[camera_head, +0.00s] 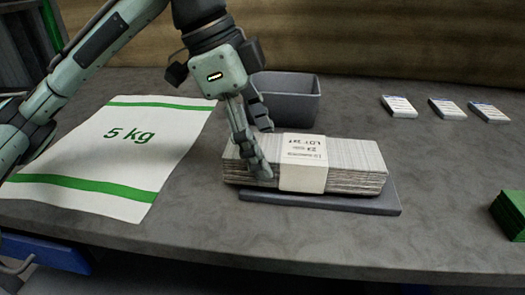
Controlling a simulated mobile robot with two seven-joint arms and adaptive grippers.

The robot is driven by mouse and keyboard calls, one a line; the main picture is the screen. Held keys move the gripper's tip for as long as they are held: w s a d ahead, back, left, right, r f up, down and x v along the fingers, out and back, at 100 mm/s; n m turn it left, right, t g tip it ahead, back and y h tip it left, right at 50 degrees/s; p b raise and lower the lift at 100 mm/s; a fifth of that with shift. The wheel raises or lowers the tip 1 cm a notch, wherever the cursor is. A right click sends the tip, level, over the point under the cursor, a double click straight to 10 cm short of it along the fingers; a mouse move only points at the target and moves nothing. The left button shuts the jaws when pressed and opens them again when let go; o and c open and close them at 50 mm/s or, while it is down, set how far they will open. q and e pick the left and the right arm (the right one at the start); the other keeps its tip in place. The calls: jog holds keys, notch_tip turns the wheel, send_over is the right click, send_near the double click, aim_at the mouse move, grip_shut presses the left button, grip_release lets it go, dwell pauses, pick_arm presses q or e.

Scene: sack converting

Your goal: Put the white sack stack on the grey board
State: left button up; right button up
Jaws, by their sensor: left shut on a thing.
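The white sack stack (350,160), a thick bundle of flat layers with a paper band around its middle, is over the grey board (388,203). The board shows along the stack's front and right edges. The stack looks roughly level; I cannot tell whether it rests fully on the board. My left gripper (262,150) comes down from above and is shut on the left part of the sack stack, one finger in front and the other behind. The far finger is partly hidden. My right gripper is not in view.
A large flat white sack marked 5 kg (165,150) lies at left. A grey bin (290,100) stands behind the stack. Several small white pads (447,108) lie at back right. A green stack (510,215) sits at the right edge.

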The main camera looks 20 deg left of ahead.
pick_arm(q)
jog(key=shift+f, duration=0.35)
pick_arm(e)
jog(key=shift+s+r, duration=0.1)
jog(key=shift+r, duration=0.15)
pick_arm(q)
jog(key=shift+f, duration=0.1)
jog(key=o, duration=1.5)
jog(key=shift+o, duration=0.2)
jog(key=shift+a+r, duration=0.1)
jog(key=shift+r, duration=0.2)
jog(key=p+v, duration=0.2)
jog(key=v, duration=0.9)
jog(key=shift+r, duration=0.25)
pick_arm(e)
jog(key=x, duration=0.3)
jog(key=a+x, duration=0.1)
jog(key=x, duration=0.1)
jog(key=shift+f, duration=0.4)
pick_arm(q)
jog(key=shift+a, duration=0.1)
